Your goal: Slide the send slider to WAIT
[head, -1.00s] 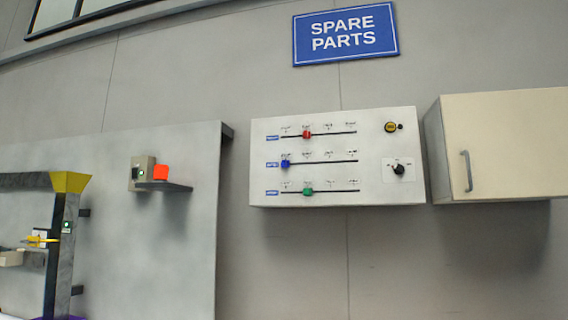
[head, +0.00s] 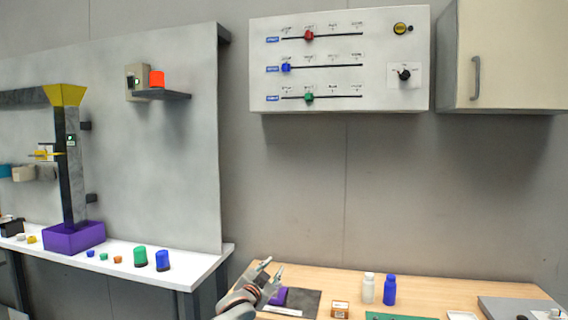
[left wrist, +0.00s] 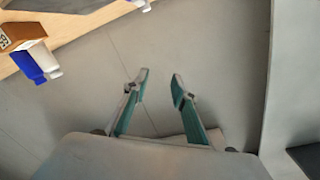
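A white control panel (head: 340,62) hangs on the wall with three horizontal sliders. The red knob (head: 308,35) is on the top track, near its second mark. The blue knob (head: 286,68) is at the left end of the middle track. The green knob (head: 309,97) is on the bottom track, near its second mark. The labels are too small to read, so I cannot tell which is the send slider. My left gripper (head: 272,268) is low over the table's left end, well below the panel. Its fingers are apart and empty in the left wrist view (left wrist: 160,84). My right gripper is not in view.
The wooden table (head: 330,281) holds a white bottle (head: 368,288), a blue bottle (head: 389,290) and a small box (head: 340,310). A wall cabinet (head: 510,55) adjoins the panel's right. A grey partition (head: 200,150) stands left. The wall below the panel is clear.

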